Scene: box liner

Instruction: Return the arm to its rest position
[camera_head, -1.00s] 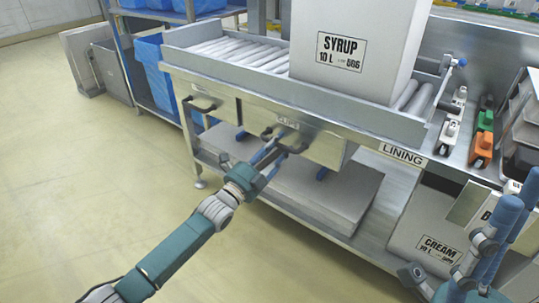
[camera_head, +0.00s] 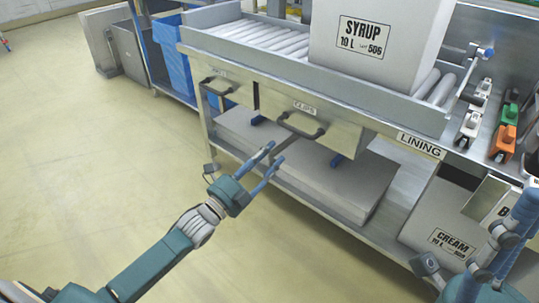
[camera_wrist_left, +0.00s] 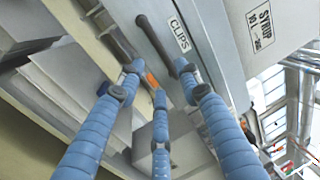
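My left gripper (camera_head: 275,157) is in front of the drawer labelled CLIPS (camera_head: 336,133), below and left of its dark handle (camera_head: 300,126). Its blue fingers are spread with nothing between them, and they look clear of the handle. In the left wrist view the fingers (camera_wrist_left: 160,98) are also apart, with the CLIPS handle (camera_wrist_left: 155,46) beyond them. The drawer looks shut or nearly so. Part of my right gripper (camera_head: 490,250) shows at the lower right; its blue fingers are cut off by the frame, and its grasp is unclear.
A white SYRUP box (camera_head: 385,40) stands on the roller conveyor (camera_head: 270,36) above the drawers. A CREAM box (camera_head: 440,235) is on the lower right, near my right gripper. Flat sheets (camera_head: 330,180) lie on the lower shelf. Open floor (camera_head: 90,150) is at left.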

